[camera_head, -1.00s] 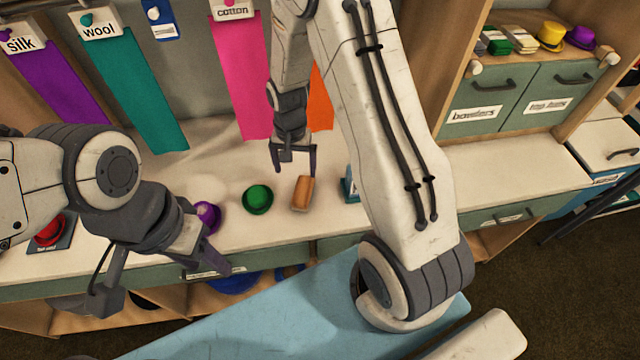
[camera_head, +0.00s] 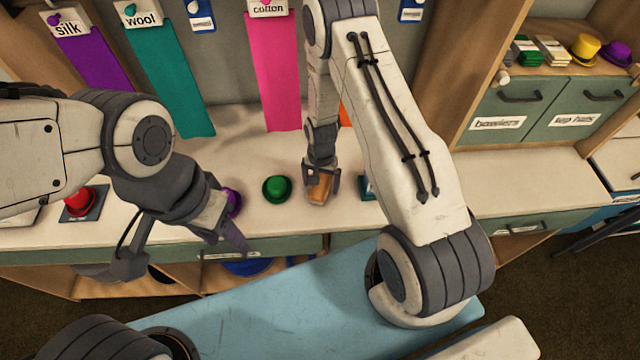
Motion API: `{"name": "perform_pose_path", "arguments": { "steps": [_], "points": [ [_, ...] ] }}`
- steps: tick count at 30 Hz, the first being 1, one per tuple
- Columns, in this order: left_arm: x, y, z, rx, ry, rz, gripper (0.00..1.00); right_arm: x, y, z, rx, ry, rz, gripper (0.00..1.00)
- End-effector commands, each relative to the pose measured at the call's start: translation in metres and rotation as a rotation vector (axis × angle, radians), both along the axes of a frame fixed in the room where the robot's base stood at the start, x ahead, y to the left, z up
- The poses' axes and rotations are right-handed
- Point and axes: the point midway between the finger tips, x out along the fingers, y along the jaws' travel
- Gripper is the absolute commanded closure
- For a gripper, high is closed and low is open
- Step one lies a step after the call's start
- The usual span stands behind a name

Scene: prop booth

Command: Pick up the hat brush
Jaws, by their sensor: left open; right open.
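The hat brush, which I take to be the orange-brown block (camera_head: 318,193), lies on the white counter right of the green hat. My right gripper (camera_head: 321,184) is open directly over it, with a finger on either side of its upper part. I cannot tell whether the fingers touch it. My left gripper (camera_head: 228,228) is open and empty at the counter's front edge, in front of the purple hat.
A green hat (camera_head: 276,189) and a partly hidden purple hat (camera_head: 233,202) stand left of the block. A red hat (camera_head: 79,201) sits on a dark pad at the left. A teal object (camera_head: 367,187) is close on the right, partly behind my arm. Cloth strips hang behind.

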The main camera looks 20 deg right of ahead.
Motion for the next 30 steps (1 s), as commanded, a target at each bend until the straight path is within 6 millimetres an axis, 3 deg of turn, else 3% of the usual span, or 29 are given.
{"name": "perform_pose_path", "arguments": {
  "steps": [9, 15, 17, 25, 30],
  "points": [
    [0.000, 0.000, 0.001, 0.000, 0.000, 0.000, 0.50, 0.000, 0.000, -0.006, 0.000, 0.000, 0.000, 0.03],
    [0.000, 0.000, 0.001, 0.000, 0.000, 0.000, 0.50, 0.000, 0.000, -0.005, 0.000, 0.000, 0.000, 0.79],
    [0.000, 0.000, 0.001, 0.000, 0.000, 0.000, 0.50, 0.000, 0.000, -0.005, 0.000, 0.000, 0.000, 0.98],
    [0.000, 0.000, 0.000, 0.000, 0.000, 0.000, 0.50, 0.000, 0.000, -0.003, 0.000, -0.001, 0.000, 1.00],
    [0.000, 0.000, -0.004, 0.000, 0.000, 0.000, 0.50, 0.001, 0.000, 0.008, 0.000, -0.004, 0.000, 1.00]
  ]
}}
